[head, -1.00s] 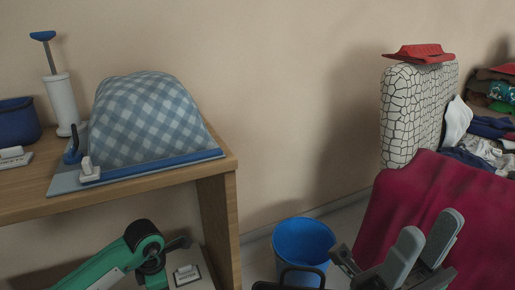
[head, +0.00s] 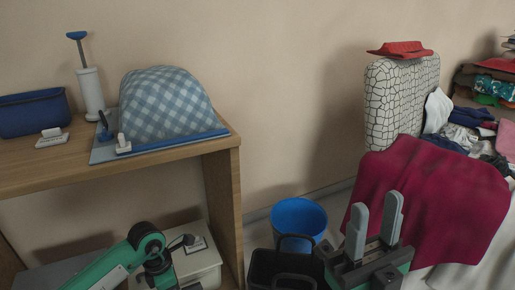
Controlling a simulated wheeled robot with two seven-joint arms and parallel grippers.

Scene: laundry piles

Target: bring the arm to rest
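My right gripper (head: 374,222) is at the lower right of the head view. Its two grey fingers point up and stand apart with nothing between them. It is in front of a dark red cloth (head: 440,195) that hangs over a white-covered surface; I cannot tell whether it touches the cloth. My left arm (head: 135,255) is green and black and shows at the lower left, below the wooden table (head: 228,165). I cannot make out the fingers of a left gripper.
A blue bucket (head: 299,215) stands on the floor beside a black container (head: 270,268). A checked cloth mound (head: 165,105) lies on a blue-edged board on the table. A blue bin (head: 35,113) is at left. A patterned upright block (head: 400,95) bears a red item (head: 399,49). Piled clothes lie at right.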

